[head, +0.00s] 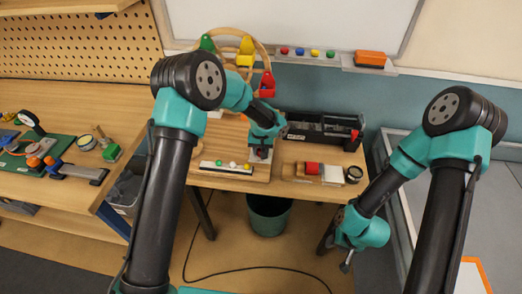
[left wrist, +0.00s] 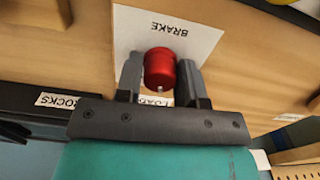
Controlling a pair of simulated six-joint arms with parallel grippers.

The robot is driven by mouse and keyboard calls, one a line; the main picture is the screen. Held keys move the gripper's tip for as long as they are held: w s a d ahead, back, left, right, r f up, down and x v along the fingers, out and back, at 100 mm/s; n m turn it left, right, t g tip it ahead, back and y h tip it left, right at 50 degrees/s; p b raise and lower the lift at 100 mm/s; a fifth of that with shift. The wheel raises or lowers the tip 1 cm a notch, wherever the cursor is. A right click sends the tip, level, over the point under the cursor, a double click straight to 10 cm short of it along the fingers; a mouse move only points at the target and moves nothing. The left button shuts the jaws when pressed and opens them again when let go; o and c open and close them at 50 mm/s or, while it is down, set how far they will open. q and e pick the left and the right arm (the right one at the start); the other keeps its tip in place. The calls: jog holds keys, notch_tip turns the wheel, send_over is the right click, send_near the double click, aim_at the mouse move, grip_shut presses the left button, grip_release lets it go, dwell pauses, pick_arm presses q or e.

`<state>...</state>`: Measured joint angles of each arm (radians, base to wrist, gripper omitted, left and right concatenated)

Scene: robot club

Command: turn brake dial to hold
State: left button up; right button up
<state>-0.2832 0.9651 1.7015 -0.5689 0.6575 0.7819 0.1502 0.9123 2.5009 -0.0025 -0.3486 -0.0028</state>
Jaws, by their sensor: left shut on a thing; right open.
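The red brake dial (left wrist: 160,68) sits on a white plate (left wrist: 195,35) marked BRAKE in the left wrist view. A small pale mark shows on the dial's lower edge, beside a partly hidden LOAD label (left wrist: 155,101). My left gripper (left wrist: 159,82) is shut on the dial, with one finger at each side. In the head view my left gripper (head: 261,150) is over the wooden board on the table, and it hides the dial. No HOLD label can be made out. My right gripper (head: 346,264) is open and empty, low at the right, away from the table.
A black tool tray (head: 318,128) stands behind at the right. A red-and-white block set (head: 315,172) and a dark round tin (head: 353,175) lie right of the board. A bin (head: 268,215) stands below.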

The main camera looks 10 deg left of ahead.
pick_arm(q)
jog(key=m, duration=0.5)
jog(key=shift+m, duration=2.6)
jog(key=o, duration=0.9)
jog(key=shift+r, duration=0.1)
notch_tip(320, 180, up, 17)
jog(key=shift+r, duration=0.15)
